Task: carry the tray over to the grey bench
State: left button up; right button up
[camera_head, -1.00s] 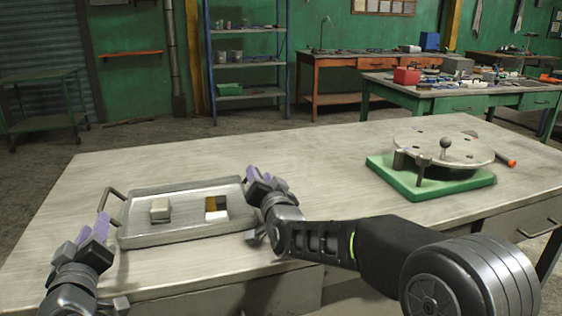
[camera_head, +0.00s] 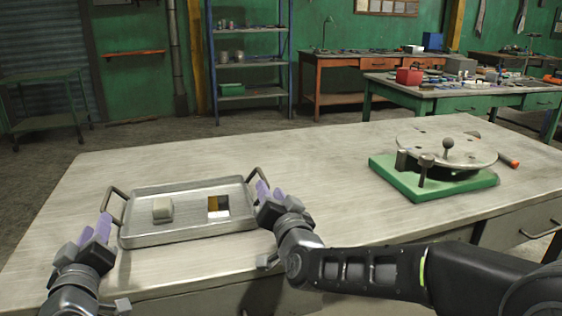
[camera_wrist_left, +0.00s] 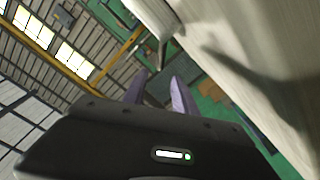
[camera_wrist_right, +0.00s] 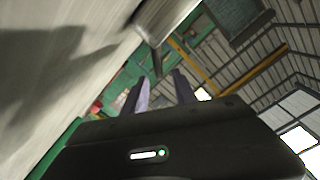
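A grey metal tray (camera_head: 188,232) lies flat on the near pale worktop, with a raised handle at each end. On it are a pale block (camera_head: 162,209) and a brown, yellow and white block (camera_head: 217,207). My left gripper (camera_head: 96,229) is open at the tray's left end, just in front of the left handle (camera_head: 113,203). My right gripper (camera_head: 269,192) is open at the right end, close to the right handle (camera_head: 255,178). Both wrist views show separated purple fingers, left (camera_wrist_left: 160,92) and right (camera_wrist_right: 161,92), with no grip on a handle visible.
A green-based fixture with a round metal plate (camera_head: 445,150) stands on the right of the pale worktop (camera_head: 300,170). Behind are a green bench with a grey top (camera_head: 450,92), an orange workbench (camera_head: 340,70), a blue shelf rack (camera_head: 250,65) and a green cart (camera_head: 45,122). The worktop's middle is clear.

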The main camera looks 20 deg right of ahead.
jog(key=shift+s, duration=2)
